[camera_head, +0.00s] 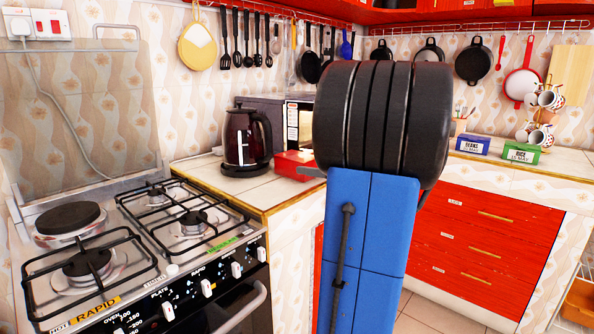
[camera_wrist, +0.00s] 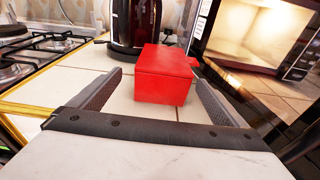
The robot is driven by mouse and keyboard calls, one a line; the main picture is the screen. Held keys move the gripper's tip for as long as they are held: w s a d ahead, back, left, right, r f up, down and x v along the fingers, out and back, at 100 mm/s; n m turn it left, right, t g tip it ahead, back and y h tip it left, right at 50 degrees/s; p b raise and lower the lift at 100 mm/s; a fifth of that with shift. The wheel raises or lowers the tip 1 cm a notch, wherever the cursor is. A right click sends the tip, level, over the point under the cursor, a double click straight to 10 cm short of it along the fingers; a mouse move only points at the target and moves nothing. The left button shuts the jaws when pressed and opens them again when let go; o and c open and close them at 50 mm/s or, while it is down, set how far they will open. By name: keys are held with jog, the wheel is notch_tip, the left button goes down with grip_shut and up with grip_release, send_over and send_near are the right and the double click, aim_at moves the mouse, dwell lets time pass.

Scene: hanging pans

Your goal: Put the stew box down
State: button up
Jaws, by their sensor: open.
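A red box (camera_wrist: 164,85), which I take for the stew box, rests on the tiled counter in the wrist view; no label on it is readable. My gripper (camera_wrist: 159,77) is open, with one finger on each side of the box and a visible gap on the left. Whether the right finger touches it I cannot tell. In the head view the red box (camera_head: 294,165) shows at the counter's edge, partly hidden by my arm. Most of my gripper is hidden there too.
A dark kettle (camera_head: 247,140) stands just behind the box. A microwave (camera_wrist: 262,45) is close on the right in the wrist view. The gas stove (camera_head: 150,240) is to the left. A blue beans box (camera_head: 473,144) and a green rice box (camera_head: 521,153) are on the right counter.

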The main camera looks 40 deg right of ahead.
aim_at(308, 164)
jog(key=w, duration=0.4)
jog(key=shift+w+a+f, duration=0.1)
jog(key=shift+a+f, duration=0.05)
jog(key=shift+f, duration=0.2)
jog(key=shift+w+f, duration=0.15)
jog(key=shift+w, duration=0.75)
jog(key=shift+w+f, duration=0.2)
jog(key=shift+w, duration=0.75)
jog(key=shift+w+f, duration=0.15)
jog(key=shift+w, duration=0.75)
jog(key=c, duration=1.5)
